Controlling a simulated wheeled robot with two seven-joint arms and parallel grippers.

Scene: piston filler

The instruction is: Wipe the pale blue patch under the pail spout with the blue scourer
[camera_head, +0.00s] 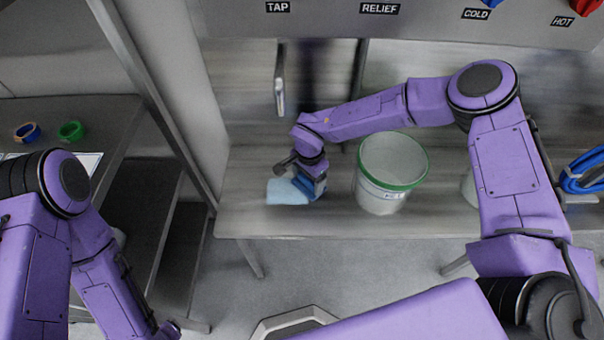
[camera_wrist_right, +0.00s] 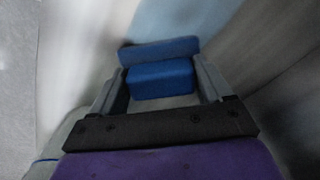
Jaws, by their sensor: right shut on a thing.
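My right gripper (camera_head: 312,188) is low over the steel bench, left of the white pail (camera_head: 378,197) with the green rim. In the right wrist view the right gripper (camera_wrist_right: 165,85) is shut on the blue scourer (camera_wrist_right: 160,78), which sits between its fingers. The scourer also shows as a small blue edge in the head view (camera_head: 318,188). The pale blue patch (camera_head: 285,192) lies on the bench just left of the gripper and partly beneath it. It shows blurred beyond the scourer in the wrist view (camera_wrist_right: 170,18). My left arm enters at left; its fingers are out of view.
A grey vertical spout-like part (camera_head: 280,85) hangs above the patch. The steel bench (camera_head: 300,222) has a clear front edge. Blue coiled hose (camera_head: 585,175) is at far right. Blue (camera_head: 27,131) and green (camera_head: 71,131) rolls lie on the left table.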

